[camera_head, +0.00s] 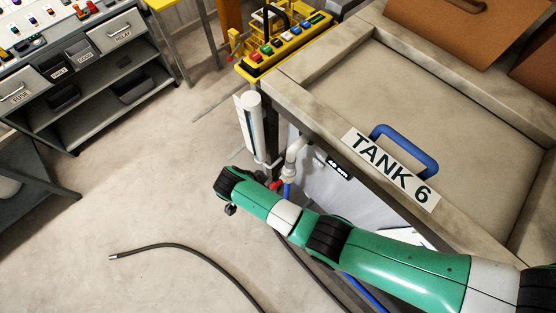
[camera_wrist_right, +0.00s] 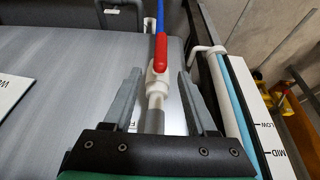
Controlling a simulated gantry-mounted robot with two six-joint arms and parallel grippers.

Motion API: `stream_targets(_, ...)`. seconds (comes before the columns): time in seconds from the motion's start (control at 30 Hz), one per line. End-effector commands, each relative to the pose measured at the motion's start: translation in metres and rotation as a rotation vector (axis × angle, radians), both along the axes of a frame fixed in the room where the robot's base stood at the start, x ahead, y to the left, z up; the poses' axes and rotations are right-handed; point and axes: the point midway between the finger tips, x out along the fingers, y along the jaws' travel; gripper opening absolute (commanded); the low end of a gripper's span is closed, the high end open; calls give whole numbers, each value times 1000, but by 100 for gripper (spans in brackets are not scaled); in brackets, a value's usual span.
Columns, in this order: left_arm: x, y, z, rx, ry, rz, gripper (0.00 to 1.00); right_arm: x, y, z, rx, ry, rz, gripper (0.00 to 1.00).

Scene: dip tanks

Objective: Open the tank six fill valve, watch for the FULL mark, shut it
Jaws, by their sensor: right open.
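The fill valve has a red lever (camera_wrist_right: 160,52) on a white body (camera_wrist_right: 153,78), with a grey pipe below it. In the wrist view the lever lies roughly along the line of the blue hose. A bit of red shows beside my arm in the head view (camera_head: 276,185). My right gripper (camera_wrist_right: 158,74) is open, its fingers on either side of the valve; I cannot tell whether they touch it. The level gauge (camera_wrist_right: 262,125) shows LOW and MID beside a light blue tube; the FULL mark is not legible. The tank six label (camera_head: 391,170) is on the rim. My left gripper is out of view.
A blue handle (camera_head: 404,148) stands on the tank lid. A yellow button panel (camera_head: 285,48) is at the tank's far corner. A grey shelf cart (camera_head: 85,75) stands at upper left. A dark hose (camera_head: 185,247) lies on the otherwise open floor.

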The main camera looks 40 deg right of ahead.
Motion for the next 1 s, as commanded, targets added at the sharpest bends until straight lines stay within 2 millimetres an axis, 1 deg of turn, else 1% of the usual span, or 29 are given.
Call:
stream_targets(0.07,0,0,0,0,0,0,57,0,0,-1,0,0,0,57)
stream_targets(0.17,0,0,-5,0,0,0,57,0,-4,-10,-1,2,-1,57)
stream_targets(0.27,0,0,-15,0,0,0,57,0,-10,-27,-1,1,-2,57)
stream_targets(0.5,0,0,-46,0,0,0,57,1,-31,-79,0,2,-3,57)
stream_targets(0.6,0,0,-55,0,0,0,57,1,-38,-94,0,1,-2,57)
stream_targets(0.7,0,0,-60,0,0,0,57,2,-42,-103,0,0,-1,57)
stream_targets(0.77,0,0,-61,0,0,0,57,2,-44,-106,0,0,-1,57)
stream_targets(1.0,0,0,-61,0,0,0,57,2,-45,-106,0,-1,0,57)
